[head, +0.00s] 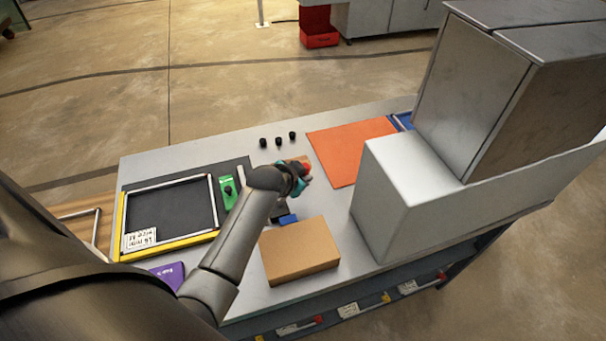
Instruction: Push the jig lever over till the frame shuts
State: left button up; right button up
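The jig frame (214,203) lies at the left of the bench, with pale bars and yellow edges around a dark panel. A paper label covers its near left corner. A green block (226,194) with a black knob stands just right of it. My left gripper (304,178) is right of the green block, over the middle of the bench. A red knob-like piece (308,167) shows at its fingertips; I cannot tell whether this is the lever's end or whether the fingers hold it. The wrist hides what lies beneath. My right gripper is not in view.
A cardboard box (300,253) stands close on the near side of my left gripper. An orange mat (348,150) and several small black pieces lie behind. A purple item (170,275) sits at the near left.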

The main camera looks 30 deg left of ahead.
pick_arm(q)
grip_shut()
